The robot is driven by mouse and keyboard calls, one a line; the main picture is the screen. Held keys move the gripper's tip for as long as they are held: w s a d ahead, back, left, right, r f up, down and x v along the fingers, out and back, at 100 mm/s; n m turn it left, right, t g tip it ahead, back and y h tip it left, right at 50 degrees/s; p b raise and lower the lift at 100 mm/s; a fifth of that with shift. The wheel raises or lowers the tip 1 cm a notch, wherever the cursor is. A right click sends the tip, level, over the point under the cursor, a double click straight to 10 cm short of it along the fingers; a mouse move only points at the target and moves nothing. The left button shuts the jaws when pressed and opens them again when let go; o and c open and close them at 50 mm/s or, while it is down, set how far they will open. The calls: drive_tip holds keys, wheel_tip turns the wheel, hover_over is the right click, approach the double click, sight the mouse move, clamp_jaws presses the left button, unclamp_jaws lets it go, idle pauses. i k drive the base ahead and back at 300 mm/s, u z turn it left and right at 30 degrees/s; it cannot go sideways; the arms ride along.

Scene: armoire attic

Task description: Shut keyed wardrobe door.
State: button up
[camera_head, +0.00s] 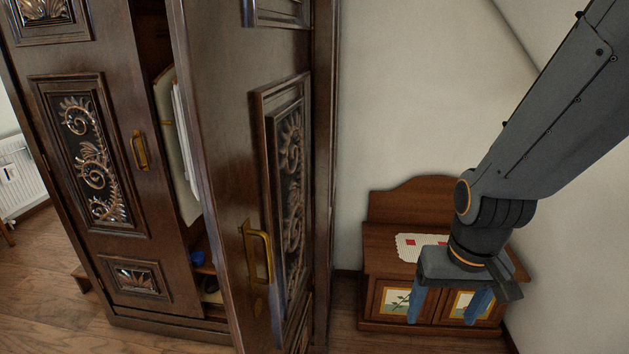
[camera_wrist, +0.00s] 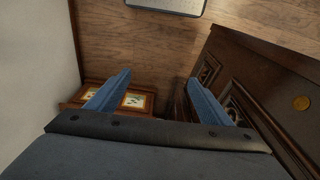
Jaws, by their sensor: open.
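The dark wooden wardrobe's right door (camera_head: 229,120) stands open, swung out toward me.
A low wooden cabinet (camera_head: 386,248) with painted doors and a white-and-red cloth (camera_head: 412,243) stands behind my gripper, against the pale wall (camera_head: 420,90). Pale hanging items (camera_head: 178,150) and a blue object (camera_head: 197,258) show inside the wardrobe. Floor (camera_head: 50,290) is clear at left.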

sight(242, 68)
drive_tip(key=z, duration=1.35)
drive_tip(key=k, duration=0.85)
drive_tip(key=u, duration=0.85)
